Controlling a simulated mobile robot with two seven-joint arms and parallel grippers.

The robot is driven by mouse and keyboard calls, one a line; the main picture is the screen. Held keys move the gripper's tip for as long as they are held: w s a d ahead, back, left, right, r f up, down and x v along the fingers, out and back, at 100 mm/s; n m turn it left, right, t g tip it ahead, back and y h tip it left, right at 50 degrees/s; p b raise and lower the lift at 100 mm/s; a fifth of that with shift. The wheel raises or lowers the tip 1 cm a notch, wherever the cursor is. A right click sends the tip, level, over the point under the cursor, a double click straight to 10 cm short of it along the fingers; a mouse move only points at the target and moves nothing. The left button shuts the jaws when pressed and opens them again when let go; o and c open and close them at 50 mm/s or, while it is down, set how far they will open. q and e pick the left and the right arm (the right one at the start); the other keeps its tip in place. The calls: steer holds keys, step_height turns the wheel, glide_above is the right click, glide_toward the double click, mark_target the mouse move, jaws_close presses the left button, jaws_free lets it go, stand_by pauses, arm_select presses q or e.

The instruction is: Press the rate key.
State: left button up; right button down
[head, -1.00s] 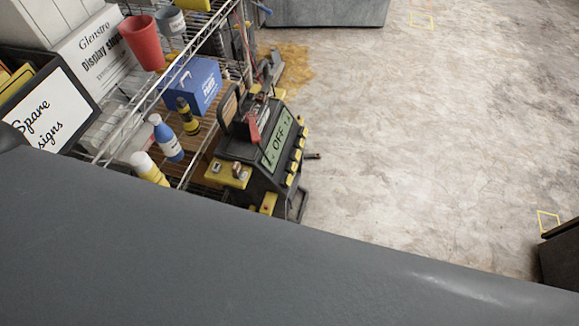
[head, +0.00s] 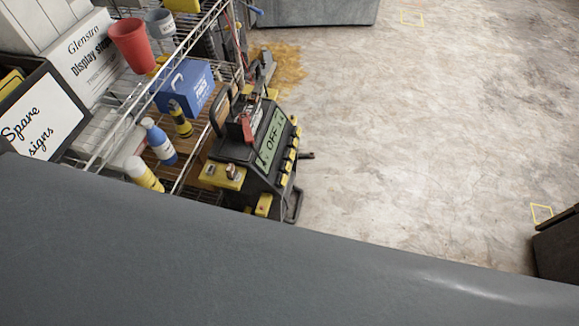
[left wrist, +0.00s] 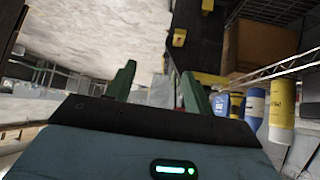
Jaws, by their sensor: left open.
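A black and yellow charger-like unit (head: 258,160) stands beside the wire shelf in the head view. Its green display (head: 271,138) reads OFF. A row of yellow keys (head: 290,154) runs along the display's right side; their labels are too small to read, so I cannot tell which is the rate key. In the left wrist view, a dark body with a yellow block (left wrist: 179,38) lies beyond my left gripper (left wrist: 157,74). The gripper's green fingers are apart, with nothing seen between them. Neither gripper shows in the head view.
The wire shelf (head: 152,92) holds a blue box (head: 186,88), a red cup (head: 132,46) and bottles (head: 159,142). A large grey surface fills the head view's foreground.

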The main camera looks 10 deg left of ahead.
arm_select(q)
steer(key=shift+d, duration=0.2)
jaws_close()
steer(key=shift+a, duration=0.2)
stand_by(0.5)
steer(key=shift+d, duration=0.15)
stand_by(0.5)
